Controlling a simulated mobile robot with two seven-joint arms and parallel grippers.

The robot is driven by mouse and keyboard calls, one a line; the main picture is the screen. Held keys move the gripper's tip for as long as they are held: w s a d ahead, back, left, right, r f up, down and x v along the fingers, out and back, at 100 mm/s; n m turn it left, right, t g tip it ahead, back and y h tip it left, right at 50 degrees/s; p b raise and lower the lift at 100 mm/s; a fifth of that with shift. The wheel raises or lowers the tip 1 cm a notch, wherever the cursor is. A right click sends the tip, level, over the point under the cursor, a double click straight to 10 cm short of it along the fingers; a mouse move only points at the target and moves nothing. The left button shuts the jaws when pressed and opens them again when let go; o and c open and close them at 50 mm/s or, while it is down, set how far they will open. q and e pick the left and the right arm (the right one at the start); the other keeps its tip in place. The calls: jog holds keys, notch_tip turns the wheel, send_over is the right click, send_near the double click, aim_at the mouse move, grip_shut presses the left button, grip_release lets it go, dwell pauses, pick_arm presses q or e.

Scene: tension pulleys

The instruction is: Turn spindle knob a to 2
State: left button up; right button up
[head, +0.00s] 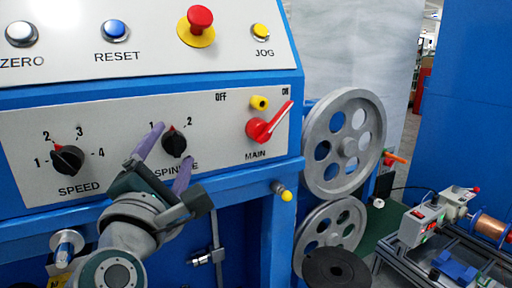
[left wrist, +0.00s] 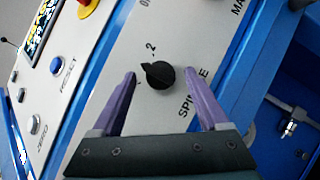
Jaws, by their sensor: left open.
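The spindle knob (head: 175,144) is a black round knob with a red pointer mark on the grey panel, above the SPINDLE label. Its mark points up and slightly left, between the 1 and 2 labels; the exact setting is hard to tell. It also shows in the left wrist view (left wrist: 161,76), with the 2 beside it and the 1 not clearly visible. My left gripper (head: 172,146) is open, its purple fingers on either side of the knob. In the left wrist view (left wrist: 161,73) gaps show between both fingers and the knob. My right gripper is not in view.
The black speed knob (head: 67,159) is left of my gripper. The red main switch (head: 268,124) is to the right. Buttons and a red emergency stop (head: 196,26) are above. A yellow-tipped peg (head: 285,194) juts out below right. Grey pulleys (head: 344,143) stand further right.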

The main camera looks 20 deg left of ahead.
pick_arm(q)
jog(key=shift+c, duration=0.4)
grip_shut()
